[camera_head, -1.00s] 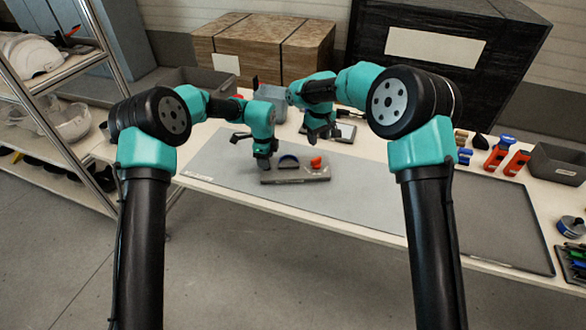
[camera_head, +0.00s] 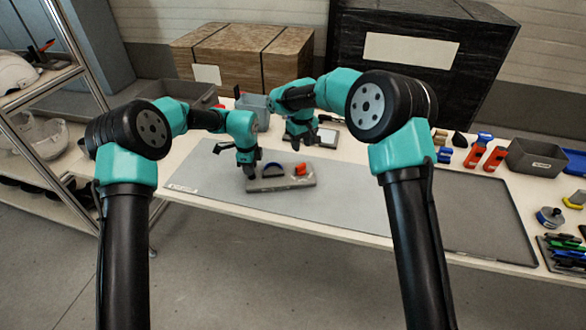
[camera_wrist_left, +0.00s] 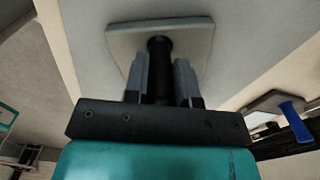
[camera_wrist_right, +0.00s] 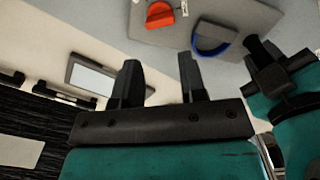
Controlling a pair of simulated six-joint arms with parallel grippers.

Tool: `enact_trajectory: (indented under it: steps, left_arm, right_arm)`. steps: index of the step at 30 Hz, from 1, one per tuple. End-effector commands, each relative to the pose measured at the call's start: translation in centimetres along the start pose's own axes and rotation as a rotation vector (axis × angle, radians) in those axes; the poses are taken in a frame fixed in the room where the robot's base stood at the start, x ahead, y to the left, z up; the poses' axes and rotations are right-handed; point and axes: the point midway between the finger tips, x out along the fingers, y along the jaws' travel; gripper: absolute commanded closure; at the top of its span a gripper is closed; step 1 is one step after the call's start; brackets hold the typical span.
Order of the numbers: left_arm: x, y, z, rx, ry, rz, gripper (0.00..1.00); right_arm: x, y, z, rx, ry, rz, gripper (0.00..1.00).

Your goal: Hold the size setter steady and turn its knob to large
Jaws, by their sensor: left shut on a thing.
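My left gripper (camera_head: 249,170) is at the plate's left end. In the left wrist view it is shut on a black post (camera_wrist_left: 159,62) standing on the plate. My right gripper (camera_head: 300,141) is behind the plate, apart from it. The plate's size marks are too small to read.
A framed tablet-like panel (camera_head: 328,136) and a grey bin (camera_head: 253,110) stand behind my grippers. Red tools (camera_head: 476,154) and a dark bin (camera_head: 535,158) are at the right. The grey mat (camera_head: 350,200) is clear right of the setter.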

Motion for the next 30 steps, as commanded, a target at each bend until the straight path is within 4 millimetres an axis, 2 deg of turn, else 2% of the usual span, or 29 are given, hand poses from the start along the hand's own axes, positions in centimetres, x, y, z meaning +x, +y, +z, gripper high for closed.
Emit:
enact_trajectory:
  steps: [30]
  left_arm:
    - [0.0, 0.0, 0.0, 0.0, 0.0, -0.001, 1.0]
  right_arm:
    - [-1.7, -0.2, 0.0, 1.284, 0.0, 0.0, 0.62]
